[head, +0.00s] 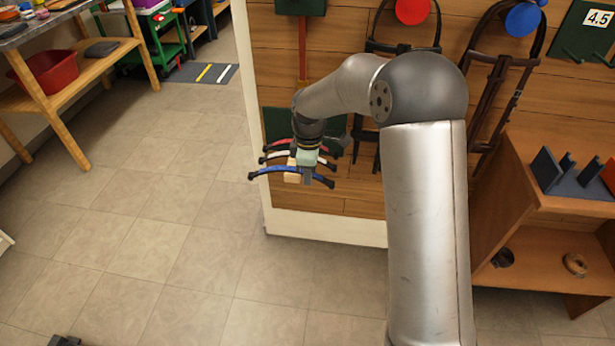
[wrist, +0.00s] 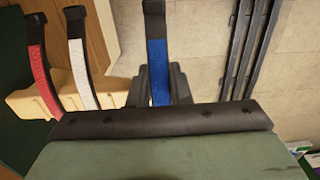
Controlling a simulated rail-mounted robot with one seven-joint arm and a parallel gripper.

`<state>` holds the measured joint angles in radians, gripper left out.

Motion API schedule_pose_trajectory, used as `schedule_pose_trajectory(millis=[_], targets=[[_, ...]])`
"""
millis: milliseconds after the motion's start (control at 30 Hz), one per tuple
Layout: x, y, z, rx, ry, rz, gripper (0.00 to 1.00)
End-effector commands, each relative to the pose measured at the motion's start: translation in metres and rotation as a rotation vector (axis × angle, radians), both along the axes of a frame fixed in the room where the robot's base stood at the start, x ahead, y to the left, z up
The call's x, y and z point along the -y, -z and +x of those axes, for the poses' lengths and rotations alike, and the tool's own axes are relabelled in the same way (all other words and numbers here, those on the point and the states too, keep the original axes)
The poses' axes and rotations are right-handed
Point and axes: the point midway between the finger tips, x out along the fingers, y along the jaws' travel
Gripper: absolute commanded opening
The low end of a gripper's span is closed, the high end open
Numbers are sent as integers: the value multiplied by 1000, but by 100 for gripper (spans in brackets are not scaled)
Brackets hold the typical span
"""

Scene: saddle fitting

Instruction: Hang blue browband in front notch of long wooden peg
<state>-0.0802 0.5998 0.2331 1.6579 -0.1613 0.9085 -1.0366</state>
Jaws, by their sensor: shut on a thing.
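The blue browband (head: 290,171) is a curved strap with dark ends, nearest of three bands in the head view. My gripper (wrist: 159,88) is shut on its middle, with a dark finger on each side of the blue strap (wrist: 158,66). The long wooden peg (wrist: 112,91) is pale and runs in from the left, its front part close to the fingers. The white browband (wrist: 84,72) and red browband (wrist: 42,80) hang across it farther back. My gripper hides the front notch, and I cannot tell whether the blue band touches the peg.
The peg stands out from a wood-slat wall (head: 345,205) with a green panel behind. Black bridles (head: 490,95) hang to the right. A wooden shelf unit (head: 525,235) stands at lower right. The tiled floor (head: 150,220) on the left is open.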

Motion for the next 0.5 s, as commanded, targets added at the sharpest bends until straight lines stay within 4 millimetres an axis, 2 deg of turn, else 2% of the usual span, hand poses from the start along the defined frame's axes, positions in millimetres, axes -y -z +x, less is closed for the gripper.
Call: schedule_pose_trajectory(millis=[500], targets=[[6,0,36,-1,1,0,0]])
